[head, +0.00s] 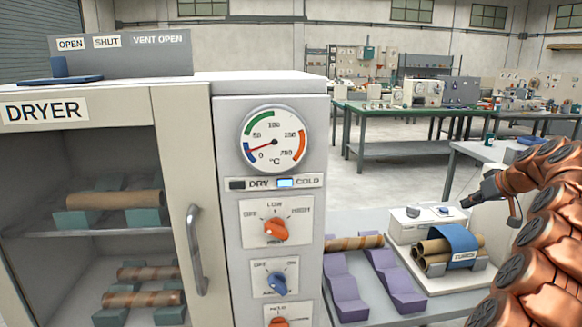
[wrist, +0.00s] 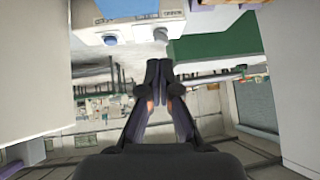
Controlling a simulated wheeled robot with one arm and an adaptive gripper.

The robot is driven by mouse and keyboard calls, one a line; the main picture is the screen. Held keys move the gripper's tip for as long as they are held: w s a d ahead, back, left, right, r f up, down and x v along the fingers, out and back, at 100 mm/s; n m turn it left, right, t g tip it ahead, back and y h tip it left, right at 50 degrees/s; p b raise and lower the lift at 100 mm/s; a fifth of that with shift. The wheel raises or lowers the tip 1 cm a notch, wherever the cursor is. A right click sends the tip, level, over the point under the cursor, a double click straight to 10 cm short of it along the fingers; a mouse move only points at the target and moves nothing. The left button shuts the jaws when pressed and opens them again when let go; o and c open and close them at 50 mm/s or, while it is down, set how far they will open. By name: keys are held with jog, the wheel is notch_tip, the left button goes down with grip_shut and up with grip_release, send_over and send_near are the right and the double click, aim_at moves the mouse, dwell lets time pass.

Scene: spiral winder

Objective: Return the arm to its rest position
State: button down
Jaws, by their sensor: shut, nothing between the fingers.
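My copper-coloured arm (head: 545,215) stands folded at the right edge of the head view. My gripper (head: 470,203) is at its end, pointing left above the side table, close to a small white box with knobs (head: 425,221). In the wrist view my gripper (wrist: 158,68) is shut, its dark fingertips together with nothing between them. The wrist view is turned over, with the white box (wrist: 125,35) at its top. The gripper looks apart from everything around it.
The dryer (head: 180,200) fills the left, its door handle (head: 195,250) facing me. Purple cradles (head: 345,290) hold a brown tube (head: 354,242) on the side table. Several tubes lie under a blue strap (head: 455,238). Green workbenches (head: 400,112) stand behind, with open floor between.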

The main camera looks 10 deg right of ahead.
jog(key=s+a+r+n+g+y+p, duration=0.1)
jog(key=s+a, duration=0.1)
jog(key=a, duration=0.8)
jog(key=s+a+r+g+y+p, duration=0.1)
jog(key=s+a+g, duration=0.1)
jog(key=a, duration=0.8)
jog(key=s+a+r+n+g+y, duration=0.1)
jog(key=s+a, duration=0.1)
jog(key=a, duration=0.7)
jog(key=s+a+f+g+p, duration=0.2)
jog(key=s+a, duration=0.8)
jog(key=s+a+f+g+h, duration=0.1)
jog(key=s+f, duration=0.2)
jog(key=s, duration=0.6)
jog(key=s+f+m+g+h+p, duration=0.1)
jog(key=s+f+g+h, duration=0.1)
jog(key=s, duration=0.7)
jog(key=s+a+f+m+g+h+p, duration=0.1)
jog(key=s+f, duration=0.3)
jog(key=s, duration=0.6)
jog(key=shift+a+h, duration=0.3)
jog(key=shift+d, duration=0.15)
